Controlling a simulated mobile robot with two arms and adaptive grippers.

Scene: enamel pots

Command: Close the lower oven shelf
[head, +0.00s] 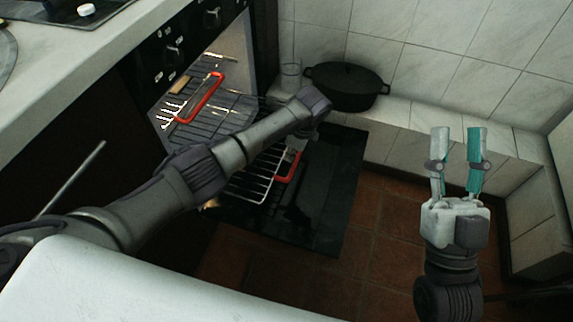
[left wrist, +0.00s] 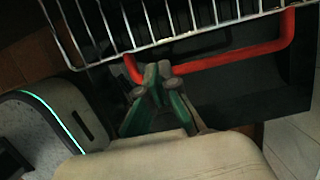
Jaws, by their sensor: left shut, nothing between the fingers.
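The lower oven shelf (head: 252,186) is a wire rack pulled out above the open oven door, with a red handle (head: 287,170) at its front. The left wrist view shows its wires (left wrist: 190,28) and the red handle (left wrist: 235,58). My left gripper (left wrist: 157,76) is shut and empty, its fingertips close to the left end of the handle; I cannot tell whether they touch. In the head view my left arm hides part of the shelf and most of that gripper. My right gripper (head: 457,145) is open and empty, to the right, away from the oven.
The upper oven shelf (head: 190,105) has its own red handle (head: 201,98). The oven door (head: 325,200) is folded down, dark and flat. A black pot (head: 346,86) and a glass (head: 291,76) stand on the tiled ledge behind. The brown tiled floor (head: 390,225) right of the door is clear.

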